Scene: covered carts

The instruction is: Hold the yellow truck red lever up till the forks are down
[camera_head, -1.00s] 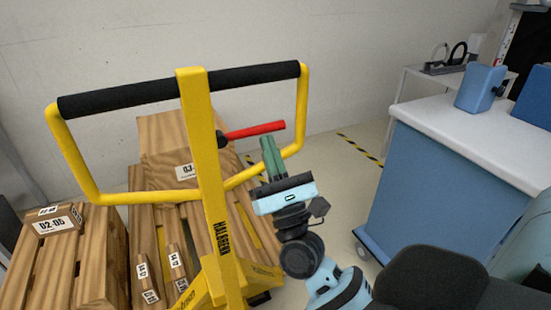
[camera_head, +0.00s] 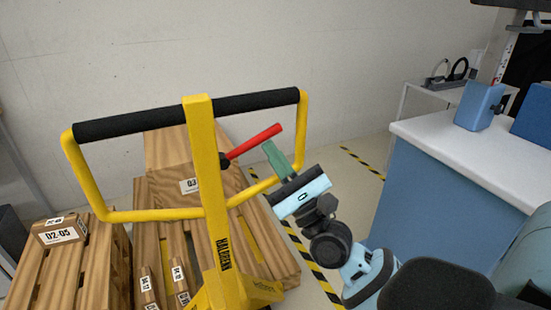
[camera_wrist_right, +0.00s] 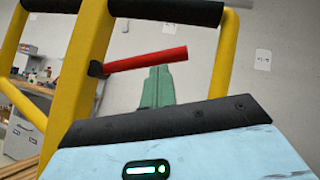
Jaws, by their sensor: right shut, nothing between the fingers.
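The yellow truck (camera_head: 211,190) stands left of centre, with its black-gripped loop handle at the top. Its red lever (camera_head: 256,142) sticks out right from the post inside the loop and slants up toward its free end. The lever (camera_wrist_right: 147,58) also crosses the right wrist view. My right gripper (camera_head: 268,145) is shut and empty, its green fingers directly under the lever's outer part. In the right wrist view, the fingertips (camera_wrist_right: 157,70) are at the lever's underside and seem to touch it. The forks are hidden. My left gripper is out of view.
Wooden pallets (camera_head: 255,235) with boxes, including one labelled 02-05 (camera_head: 60,232), stand behind and left of the truck. A blue cabinet with a white top (camera_head: 470,150) stands at the right. Floor with striped tape (camera_head: 360,163) lies between.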

